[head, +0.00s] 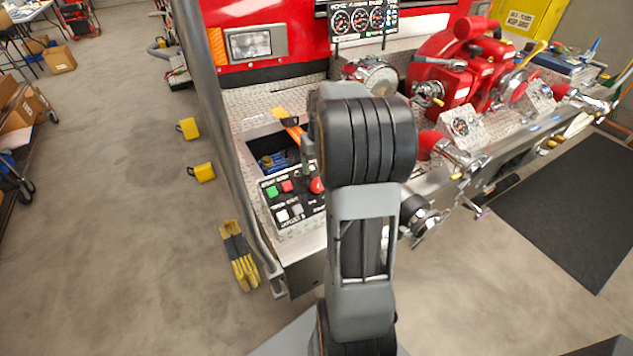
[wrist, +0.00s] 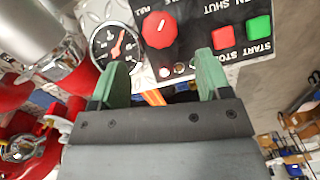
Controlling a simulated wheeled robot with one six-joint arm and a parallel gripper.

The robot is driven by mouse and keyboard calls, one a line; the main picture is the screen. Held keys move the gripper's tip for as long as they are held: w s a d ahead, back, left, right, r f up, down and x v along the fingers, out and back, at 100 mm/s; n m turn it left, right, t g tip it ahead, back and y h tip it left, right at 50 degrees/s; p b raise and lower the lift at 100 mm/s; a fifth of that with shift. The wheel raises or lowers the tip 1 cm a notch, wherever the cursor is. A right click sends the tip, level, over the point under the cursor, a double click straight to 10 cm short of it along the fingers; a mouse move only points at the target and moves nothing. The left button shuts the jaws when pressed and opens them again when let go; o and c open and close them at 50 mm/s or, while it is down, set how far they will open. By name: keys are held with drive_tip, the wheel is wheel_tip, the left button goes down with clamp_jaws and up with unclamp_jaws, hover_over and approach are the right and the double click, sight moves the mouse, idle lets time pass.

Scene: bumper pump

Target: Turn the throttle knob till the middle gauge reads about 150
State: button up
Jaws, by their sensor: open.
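The red throttle knob (wrist: 160,29) sits on a black control panel (wrist: 187,12) in the wrist view. In the head view the knob (head: 317,185) shows at the panel's right side, beside my arm. My gripper (wrist: 163,73) is open and empty, its two green fingers apart. The knob appears beyond the fingertips, between their lines, and no finger visibly touches it. In the head view my arm hides most of the gripper. The middle gauge (head: 360,19) is in the dark row of gauges at the top; its reading is too small to tell.
A green start button (head: 271,190) and a red stop button (head: 287,186) sit left of the knob. A separate round gauge (wrist: 114,45) is close to the left finger in the wrist view. A red pump (head: 455,75) and metal fittings stand right of my arm.

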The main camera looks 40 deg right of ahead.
sight(318, 181)
drive_tip(key=f, duration=0.7)
drive_tip(key=shift+a+f, duration=0.1)
drive_tip(key=shift+a, duration=0.15)
drive_tip(key=c, duration=0.9)
